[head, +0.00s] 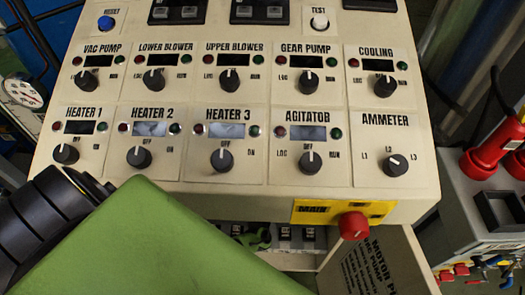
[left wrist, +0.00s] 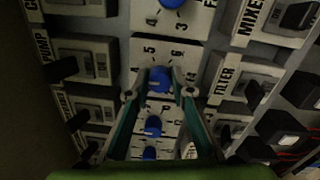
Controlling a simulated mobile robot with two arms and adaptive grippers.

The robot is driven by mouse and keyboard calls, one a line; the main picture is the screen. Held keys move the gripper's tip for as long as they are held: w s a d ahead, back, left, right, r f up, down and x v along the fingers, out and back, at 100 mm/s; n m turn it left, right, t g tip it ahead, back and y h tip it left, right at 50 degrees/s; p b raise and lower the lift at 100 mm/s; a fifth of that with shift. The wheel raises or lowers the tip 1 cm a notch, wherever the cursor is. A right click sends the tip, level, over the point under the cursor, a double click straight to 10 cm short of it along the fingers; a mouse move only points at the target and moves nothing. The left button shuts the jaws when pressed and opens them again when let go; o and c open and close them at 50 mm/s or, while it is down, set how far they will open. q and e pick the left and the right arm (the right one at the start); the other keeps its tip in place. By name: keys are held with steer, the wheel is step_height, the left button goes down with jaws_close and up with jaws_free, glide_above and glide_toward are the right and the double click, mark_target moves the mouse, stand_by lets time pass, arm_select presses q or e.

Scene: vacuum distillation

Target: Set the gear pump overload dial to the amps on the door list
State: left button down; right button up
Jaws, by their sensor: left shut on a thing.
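My left gripper (left wrist: 159,92) is shut on a blue dial (left wrist: 160,77) in the left wrist view, one finger on each side of it. Numbers are printed around this dial; its name is hidden and its exact setting cannot be read. Another blue dial (left wrist: 172,3) sits above it, and more blue dials (left wrist: 153,126) sit below. In the head view my green arm link covers the lower left, and the gripper is mostly hidden beneath the console. The open door (head: 372,265) carries a printed list headed with motor text and "VAC PUMP"; its amps are too small or cut off.
The control console (head: 230,185) with several black knobs overhangs the open cabinet. A red main switch (head: 353,225) sticks out above the door. Black switches (left wrist: 92,65) flank the dials closely. A red device (head: 490,150) stands at the right.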

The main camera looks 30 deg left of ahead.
arm_select(q)
steer(key=c, duration=1.8)
jaws_free()
steer(key=shift+o, duration=0.2)
steer(key=shift+s, duration=0.1)
steer(key=v, duration=1.1)
steer(key=shift+s+d, duration=0.3)
